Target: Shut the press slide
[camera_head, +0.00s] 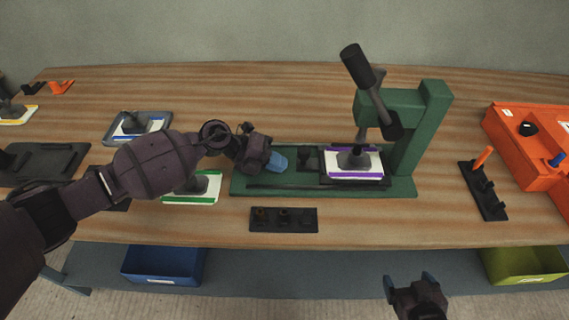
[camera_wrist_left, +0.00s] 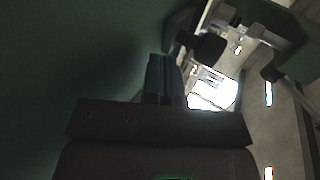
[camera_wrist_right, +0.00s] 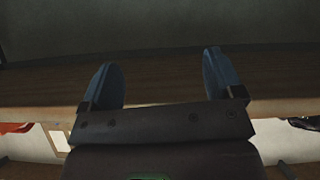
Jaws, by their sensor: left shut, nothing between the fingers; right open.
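The green press (camera_head: 405,110) stands on the table with a black lever raised and tilted. Its dark slide (camera_head: 384,182) sits on the right part of the green base, carrying a purple-edged white plate (camera_head: 345,174) with a grey mould piece under the press column. A dark upright block (camera_head: 307,155) stands left of the plate. My left gripper (camera_head: 278,162) is shut and empty over the base's left part, just left of this block with a small gap. In the left wrist view its fingers (camera_wrist_left: 165,78) are together. My right gripper (camera_head: 409,280) is open and empty in front of the table (camera_wrist_right: 163,78).
A black peg holder (camera_head: 283,219) lies in front of the press. A green-edged plate (camera_head: 205,196) lies under my left arm. Another dark rack (camera_head: 483,190) and an orange case (camera_head: 535,150) are at the right. Blue (camera_head: 164,280) and yellow-green (camera_head: 522,278) bins sit below the table.

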